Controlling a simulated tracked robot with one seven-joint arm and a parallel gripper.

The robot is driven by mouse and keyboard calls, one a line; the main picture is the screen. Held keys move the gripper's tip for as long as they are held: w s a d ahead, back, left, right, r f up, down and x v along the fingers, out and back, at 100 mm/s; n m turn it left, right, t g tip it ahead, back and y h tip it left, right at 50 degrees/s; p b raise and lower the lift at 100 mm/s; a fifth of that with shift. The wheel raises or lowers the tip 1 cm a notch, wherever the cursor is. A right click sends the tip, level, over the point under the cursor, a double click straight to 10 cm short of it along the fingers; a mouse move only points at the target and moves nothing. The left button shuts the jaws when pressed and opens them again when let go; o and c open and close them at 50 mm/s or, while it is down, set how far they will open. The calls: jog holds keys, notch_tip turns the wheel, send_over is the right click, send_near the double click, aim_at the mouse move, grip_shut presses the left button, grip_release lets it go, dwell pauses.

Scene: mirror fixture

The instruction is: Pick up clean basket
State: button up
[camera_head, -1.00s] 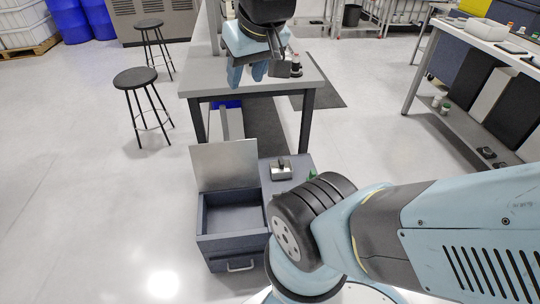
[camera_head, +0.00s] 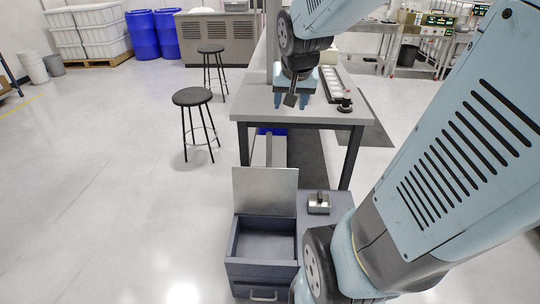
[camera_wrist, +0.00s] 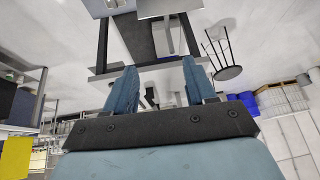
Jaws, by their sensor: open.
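A dark tray (camera_head: 347,94) with a row of pale pieces lies on the table to the right of the gripper. I cannot tell whether this tray is the clean basket; no other thing is plainly one. My wrist and arm hide part of the tabletop.
An open-lidded dark box (camera_head: 232,240) stands in front of the table, with a small metal device (camera_head: 318,203) on the surface beside it. Black stools (camera_head: 192,97) stand left of the table. Blue barrels (camera_head: 142,36) are at the back left.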

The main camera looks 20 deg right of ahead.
jog(key=w+d+f+m, duration=0.4)
jog(key=w+d+f, duration=0.15)
jog(key=f, duration=0.45)
jog(key=w+d+f+m+y, duration=0.1)
jog(key=w+d+f+m, duration=0.25)
jog(key=d+f, duration=0.45)
jog(key=w+d+f+m, duration=0.4)
jog(key=w+f, duration=0.2)
jog(key=f, duration=0.6)
jog(key=m+t+h, duration=0.5)
jog(key=m+t, duration=0.2)
jog(key=m, duration=1.8)
send_near(320, 193)
jog(key=x, duration=0.5)
jog(key=shift+w+a+f, duration=0.1)
jog(key=shift+w+f, duration=0.2)
jog(key=shift+d+x, duration=0.1)
jog(key=shift+x, duration=1.4)
jog(key=shift+d+x, duration=0.15)
jog(key=shift+x, duration=1.4)
jog(key=shift+r, duration=0.15)
